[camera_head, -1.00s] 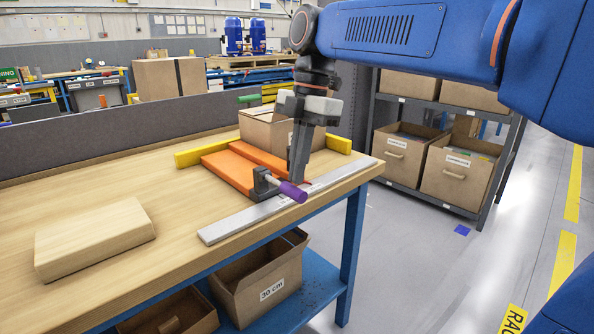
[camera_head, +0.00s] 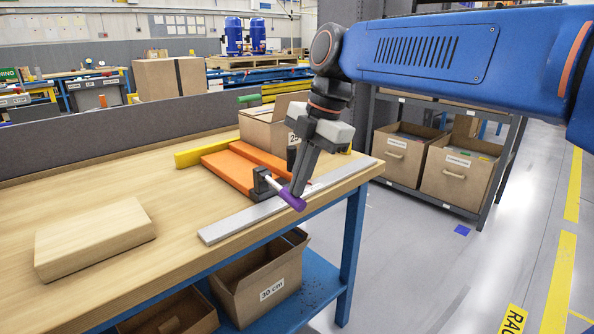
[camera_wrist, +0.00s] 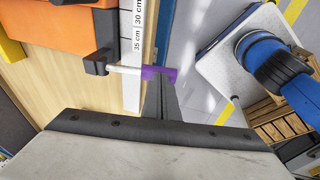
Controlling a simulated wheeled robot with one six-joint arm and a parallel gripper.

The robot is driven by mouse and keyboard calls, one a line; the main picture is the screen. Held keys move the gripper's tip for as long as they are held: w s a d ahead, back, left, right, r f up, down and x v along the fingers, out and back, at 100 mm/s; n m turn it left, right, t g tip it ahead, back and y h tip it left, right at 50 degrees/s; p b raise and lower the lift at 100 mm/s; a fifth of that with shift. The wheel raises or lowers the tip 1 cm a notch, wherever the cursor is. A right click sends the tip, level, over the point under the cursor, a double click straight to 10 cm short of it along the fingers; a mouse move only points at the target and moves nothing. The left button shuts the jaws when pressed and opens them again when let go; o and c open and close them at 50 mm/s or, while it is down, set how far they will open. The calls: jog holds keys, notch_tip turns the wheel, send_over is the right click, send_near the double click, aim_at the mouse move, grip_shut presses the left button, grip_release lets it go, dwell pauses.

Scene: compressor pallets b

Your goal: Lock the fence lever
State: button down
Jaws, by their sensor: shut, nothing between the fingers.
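The fence lever has a purple grip (camera_head: 292,200) on a light metal rod, set in a black block (camera_head: 263,184) beside the orange fence (camera_head: 243,168). In the head view the rod slants down to the right and the grip reaches over the metal ruler (camera_head: 240,218). The purple grip also shows in the wrist view (camera_wrist: 159,73), pointing right from its black block (camera_wrist: 98,64). My gripper (camera_head: 297,190) is shut and empty, its fingers slanting down to the lever. Its tips are at the purple grip and seem to touch it; exact contact is unclear.
A yellow bar (camera_head: 200,154) and an open cardboard box (camera_head: 268,128) are behind the fence. A wooden board (camera_head: 95,238) lies at the left on the workbench (camera_head: 150,190). A box marked 30 cm (camera_head: 262,278) is on the shelf below.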

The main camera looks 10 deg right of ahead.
aim_at(300, 203)
jog(key=f+t+y, duration=0.2)
jog(key=f+t, duration=0.1)
jog(key=shift+s+d+f, duration=0.1)
jog(key=shift+s+f, duration=0.1)
jog(key=shift+f, duration=0.1)
jog(key=shift+w+f, duration=0.15)
jog(key=shift+f, duration=0.75)
jog(key=v, duration=1.8)
jog(key=shift+f, duration=0.1)
jog(key=s+d+f+m+h, duration=0.1)
jog(key=s+d+f+m, duration=0.1)
jog(key=f+m, duration=0.6)
jog(key=s+d+f+m+h, duration=0.2)
jog(key=s+d+f+m, duration=0.1)
jog(key=f+m, duration=0.5)
jog(key=s+d+f+m+t+h, duration=0.1)
jog(key=s+f+m, duration=0.4)
jog(key=f, duration=0.8)
jog(key=d+m+h, duration=0.1)
jog(key=d+m, duration=0.1)
jog(key=m, duration=0.1)
